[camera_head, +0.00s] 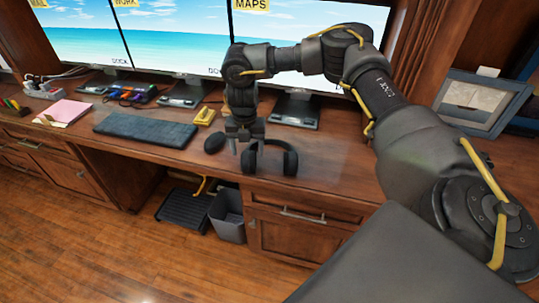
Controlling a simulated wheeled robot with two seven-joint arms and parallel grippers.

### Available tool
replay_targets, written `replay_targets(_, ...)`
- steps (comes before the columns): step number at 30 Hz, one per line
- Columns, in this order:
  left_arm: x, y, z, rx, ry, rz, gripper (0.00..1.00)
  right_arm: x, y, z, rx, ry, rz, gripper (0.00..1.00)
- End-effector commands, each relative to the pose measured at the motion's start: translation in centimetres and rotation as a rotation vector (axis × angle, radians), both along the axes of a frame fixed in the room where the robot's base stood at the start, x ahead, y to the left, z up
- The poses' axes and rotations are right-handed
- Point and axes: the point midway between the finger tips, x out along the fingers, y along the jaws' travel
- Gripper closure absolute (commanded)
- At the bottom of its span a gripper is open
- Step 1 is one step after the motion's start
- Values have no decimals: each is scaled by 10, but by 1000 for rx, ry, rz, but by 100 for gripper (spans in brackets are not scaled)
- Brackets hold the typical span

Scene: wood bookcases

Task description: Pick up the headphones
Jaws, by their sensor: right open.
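The black headphones (289,160) stand on the wooden desk near its front edge, right of the keyboard. My right arm comes in from the right and arches over the desk. My right gripper (247,149) points down at the left part of the headphones, with its fingers apart. The gripper partly covers the headphones' band and left ear cup. I cannot tell whether the fingers touch them. My left gripper does not show.
A dark keyboard (146,130), a mouse (214,143) and a small yellow item (204,116) lie to the left. Monitors (176,38) stand behind on bases. A picture frame (478,102) leans at the right. A grey bin (227,216) stands under the desk.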

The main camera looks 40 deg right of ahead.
Motion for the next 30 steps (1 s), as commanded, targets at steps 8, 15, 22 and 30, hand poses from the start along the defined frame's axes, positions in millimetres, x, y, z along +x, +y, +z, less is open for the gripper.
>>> replay_targets(8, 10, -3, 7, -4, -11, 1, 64, -5, 1, -39, -2, 4, 0, 35)
replay_targets(15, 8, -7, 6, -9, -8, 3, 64, -4, 0, -50, 0, 1, 0, 35)
replay_targets(22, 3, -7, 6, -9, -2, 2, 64, -4, 0, -50, 0, 1, 0, 48)
replay_targets(30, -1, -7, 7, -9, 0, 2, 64, -4, 0, -50, 0, 1, 0, 83)
